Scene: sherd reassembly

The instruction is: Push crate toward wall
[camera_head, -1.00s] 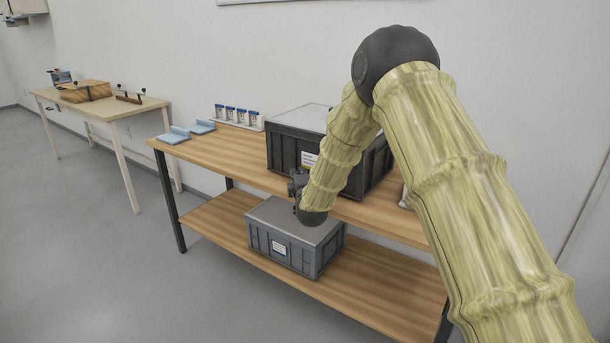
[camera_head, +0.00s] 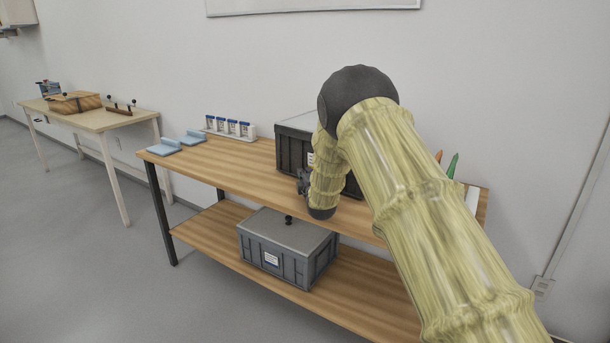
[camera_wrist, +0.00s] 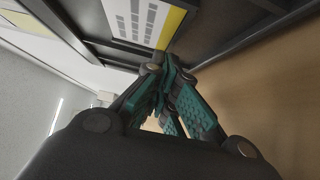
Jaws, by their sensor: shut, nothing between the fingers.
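The dark grey lidded crate (camera_head: 291,152) stands on the wooden tabletop, with its back toward the wall (camera_head: 270,60). My arm hides its right part. In the wrist view, the crate's dark front face (camera_wrist: 205,35) carries a white and yellow label (camera_wrist: 143,18). My gripper (camera_head: 302,183) is at the crate's front, low near the tabletop. In the wrist view, the teal-padded fingers (camera_wrist: 165,65) are together and empty, with tips close to the crate face just below the label. I cannot tell whether they touch it.
A rack of blue-capped bottles (camera_head: 229,128) and pale blue blocks (camera_head: 178,143) sit left of the crate. A lighter grey crate (camera_head: 287,250) with a black knob is on the lower shelf. Green and orange pointed items (camera_head: 453,165) stand at the right. Another table (camera_head: 92,118) stands further left.

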